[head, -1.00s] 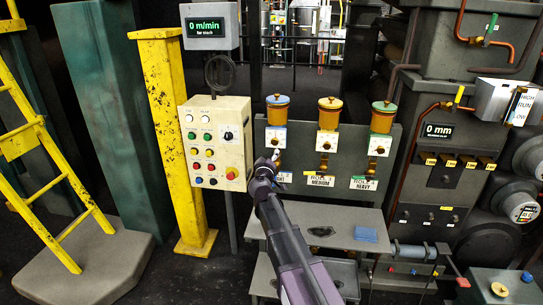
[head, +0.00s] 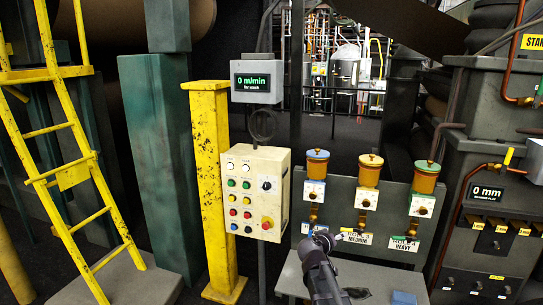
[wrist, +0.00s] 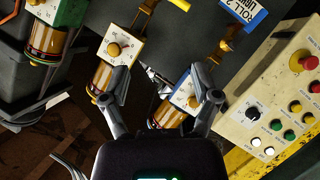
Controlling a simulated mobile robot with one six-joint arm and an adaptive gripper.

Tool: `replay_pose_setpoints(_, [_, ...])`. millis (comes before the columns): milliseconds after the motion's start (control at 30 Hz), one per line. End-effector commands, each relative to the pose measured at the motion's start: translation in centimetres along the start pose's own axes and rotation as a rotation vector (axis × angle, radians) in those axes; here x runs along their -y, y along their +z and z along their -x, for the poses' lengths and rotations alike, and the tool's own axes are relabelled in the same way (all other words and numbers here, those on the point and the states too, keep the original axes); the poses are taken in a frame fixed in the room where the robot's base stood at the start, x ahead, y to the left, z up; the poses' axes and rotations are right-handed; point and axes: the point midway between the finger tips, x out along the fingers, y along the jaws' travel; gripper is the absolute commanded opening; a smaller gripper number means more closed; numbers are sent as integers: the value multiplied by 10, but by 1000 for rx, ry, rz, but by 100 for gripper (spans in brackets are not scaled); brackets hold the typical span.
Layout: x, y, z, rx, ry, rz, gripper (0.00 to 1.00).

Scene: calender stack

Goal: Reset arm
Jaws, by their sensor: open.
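My gripper (head: 322,240) is in the lower middle of the head view, in front of the grey board with the oil cups, to the right of the control panel's lower edge. In the wrist view its two fingers (wrist: 163,82) are spread apart with nothing held between them. My dark arm runs up from the bottom edge of the head view. The wrist view is tilted, with the dials and amber cups beyond the fingers.
A cream control panel (head: 255,193) with buttons stands beside a yellow column (head: 212,180). Oil cups (head: 368,172) with dials line the grey board (head: 340,200). A blue pad (head: 403,298) lies on the grey shelf. A yellow ladder (head: 70,178) stands left. Dark machinery (head: 480,230) is right.

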Motion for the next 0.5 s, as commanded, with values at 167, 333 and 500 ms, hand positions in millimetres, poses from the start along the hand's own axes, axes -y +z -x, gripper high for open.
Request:
replay_pose_setpoints(167, [-12,55,21,227,-65,-38,79])
replay_pose_setpoints(333, [-13,103,48,440,-172,-55,79])
replay_pose_setpoints(500, [-7,143,87,637,-322,-57,79])
